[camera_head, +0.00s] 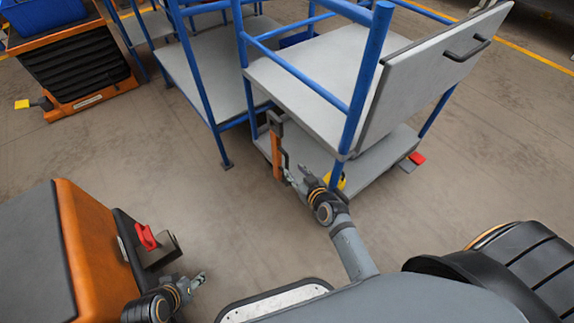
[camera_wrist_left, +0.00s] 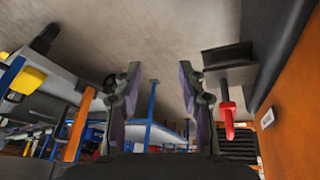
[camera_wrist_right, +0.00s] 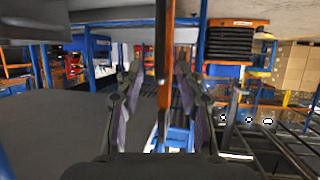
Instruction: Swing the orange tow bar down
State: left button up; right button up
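The orange tow bar (camera_head: 277,152) stands upright at the near corner of the blue-railed cart (camera_head: 305,82), with a grey piece at its top. It also shows in the left wrist view (camera_wrist_left: 78,125). My right gripper (camera_head: 291,178) is beside its lower part. In the right wrist view the bar (camera_wrist_right: 163,60) runs between the fingers of my right gripper (camera_wrist_right: 159,75), which are open with gaps on both sides; I cannot tell whether the bar is within their reach. My left gripper (camera_head: 199,281) is open and empty, low beside the orange tug (camera_head: 88,250).
The tug has a dark hitch bracket (camera_head: 160,252) with a red lever (camera_head: 146,237). A red pedal (camera_head: 416,158) and a yellow part (camera_head: 341,182) are low on the cart. Another orange tug (camera_head: 85,70) stands at the back left. Bare floor (camera_head: 180,195) lies between tug and cart.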

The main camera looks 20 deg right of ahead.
aim_at(288, 164)
jog(key=x, duration=0.3)
jog(key=shift+s+f+b, duration=0.1)
jog(key=shift+f+b, duration=0.05)
jog(key=shift+b, duration=0.15)
jog(key=shift+w+f, duration=0.25)
jog(key=shift+w, duration=0.45)
jog(key=b+x, duration=0.1)
jog(key=x, duration=0.1)
jog(key=shift+w+a+f, duration=0.1)
jog(key=shift+w, duration=0.25)
pick_arm(q)
jog(key=w+r+t, duration=0.6)
jog(key=w, duration=0.4)
jog(key=shift+a+r, duration=0.3)
jog(key=shift+r, duration=0.05)
pick_arm(e)
jog(key=shift+w, duration=0.15)
pick_arm(q)
jog(key=shift+w, duration=0.1)
pick_arm(e)
grip_shut()
